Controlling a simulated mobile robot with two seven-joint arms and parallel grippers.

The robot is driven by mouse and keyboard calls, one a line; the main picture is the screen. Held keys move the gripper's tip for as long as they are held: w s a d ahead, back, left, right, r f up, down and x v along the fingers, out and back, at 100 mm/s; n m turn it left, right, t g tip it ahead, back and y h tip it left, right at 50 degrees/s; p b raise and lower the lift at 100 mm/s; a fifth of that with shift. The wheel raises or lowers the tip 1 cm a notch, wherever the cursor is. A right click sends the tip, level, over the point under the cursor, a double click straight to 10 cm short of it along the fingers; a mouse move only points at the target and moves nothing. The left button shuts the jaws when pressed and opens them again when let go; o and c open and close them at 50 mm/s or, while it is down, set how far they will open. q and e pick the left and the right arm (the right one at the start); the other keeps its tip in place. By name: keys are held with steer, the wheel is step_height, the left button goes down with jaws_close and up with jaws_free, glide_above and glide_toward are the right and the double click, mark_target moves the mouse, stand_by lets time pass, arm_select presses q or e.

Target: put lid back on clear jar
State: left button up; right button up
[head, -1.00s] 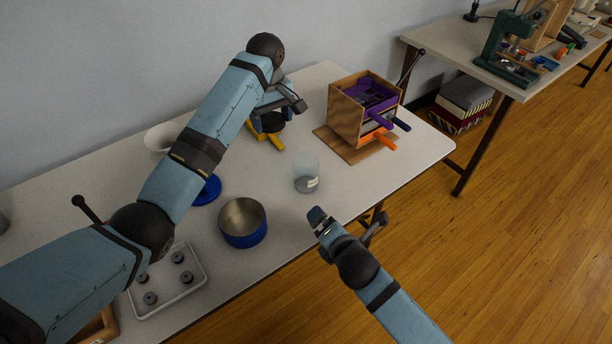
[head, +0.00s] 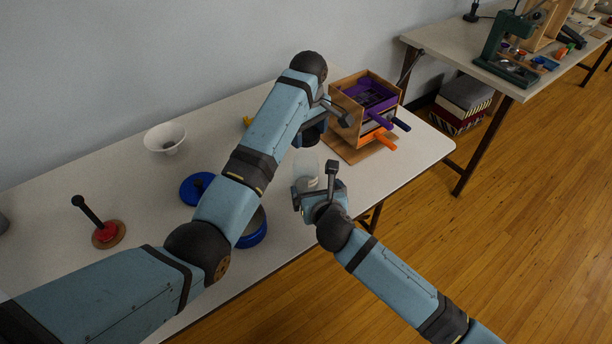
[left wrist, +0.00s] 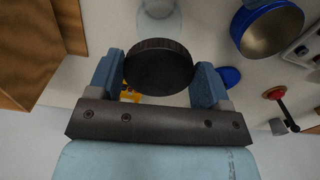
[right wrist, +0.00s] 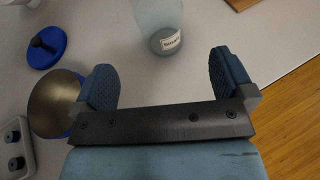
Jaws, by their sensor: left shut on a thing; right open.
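The clear jar (head: 306,164) stands upright on the table near its front edge. It is open at the top, and its label shows in the right wrist view (right wrist: 158,18). My left gripper (head: 325,122) is shut on the round dark lid (left wrist: 158,66), gripping it by opposite sides of its rim. In the head view the lid (head: 309,138) is in the air close above and slightly behind the jar. My right gripper (right wrist: 162,66) is open and empty. Its fingers point at the jar's lower part from the front, with the jar beyond the fingertips in the right wrist view.
A wooden box with purple and orange pieces (head: 345,103) stands right of the jar.

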mark_target(309, 175)
steer(key=x, duration=1)
steer(key=shift+w+a+f, duration=0.1)
steer(key=shift+f, duration=0.05)
steer(key=c, duration=1.4)
arm_select(q)
steer(key=shift+f, duration=2.55)
steer(key=shift+f, duration=0.9)
steer(key=shift+f, duration=0.5)
steer(key=o, duration=0.5)
steer(key=shift+f, duration=0.1)
steer(key=shift+c, duration=0.2)
arm_select(e)
steer(key=c, duration=0.4)
arm_select(q)
steer(key=o, duration=0.4)
